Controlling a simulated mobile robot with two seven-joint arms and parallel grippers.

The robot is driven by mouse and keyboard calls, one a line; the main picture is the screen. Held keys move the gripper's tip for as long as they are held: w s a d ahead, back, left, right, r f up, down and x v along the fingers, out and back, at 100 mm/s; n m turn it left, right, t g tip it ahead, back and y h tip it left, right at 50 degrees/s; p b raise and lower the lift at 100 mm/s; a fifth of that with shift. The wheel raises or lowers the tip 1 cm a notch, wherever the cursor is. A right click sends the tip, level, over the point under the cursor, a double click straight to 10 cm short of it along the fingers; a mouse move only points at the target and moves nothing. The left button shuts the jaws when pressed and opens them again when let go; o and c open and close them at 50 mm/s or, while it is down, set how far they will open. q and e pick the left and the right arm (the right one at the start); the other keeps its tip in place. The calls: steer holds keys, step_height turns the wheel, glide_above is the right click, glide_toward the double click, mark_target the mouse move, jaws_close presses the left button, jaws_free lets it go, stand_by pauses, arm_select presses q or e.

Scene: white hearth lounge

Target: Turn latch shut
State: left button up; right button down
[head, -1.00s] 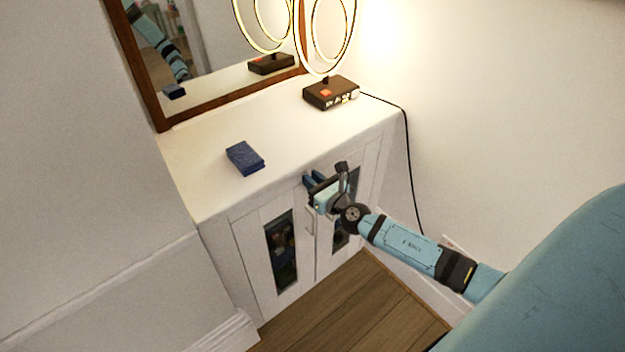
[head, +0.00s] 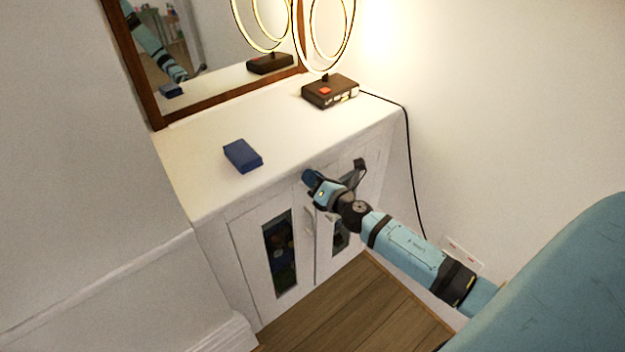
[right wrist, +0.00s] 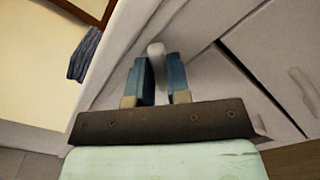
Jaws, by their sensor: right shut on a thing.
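The latch (right wrist: 156,50) is a small white piece at the top of the cabinet's front, seen between my fingers in the right wrist view. My right gripper (right wrist: 160,75) is shut on it. In the head view my right gripper (head: 309,180) is at the top of the doors, just under the cabinet's top edge, and hides the latch. The white cabinet (head: 212,240) has two doors with dark glass panes, and both look closed. My left gripper is not in view.
A dark blue box (head: 242,156) lies on the cabinet top. A ring lamp with a brown base (head: 330,91) stands behind, its cord running down the right side. A wood-framed mirror (head: 215,94) leans at the back. The wooden floor (head: 345,315) is clear.

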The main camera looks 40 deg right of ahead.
arm_select(q)
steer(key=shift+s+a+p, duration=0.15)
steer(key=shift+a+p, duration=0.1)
steer(key=shift+p, duration=0.8)
arm_select(e)
steer(key=m, duration=0.9)
steer(key=shift+d+f+m, duration=0.1)
steer(key=shift+f+m, duration=0.15)
steer(key=shift+m, duration=0.05)
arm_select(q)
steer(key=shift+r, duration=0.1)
arm_select(e)
steer(key=c, duration=1.1)
jaws_free()
arm_select(q)
steer(key=shift+p, duration=0.3)
arm_select(e)
steer(key=s, duration=0.9)
steer(key=s+d, duration=0.1)
steer(key=s, duration=0.3)
steer(key=shift+s, duration=0.4)
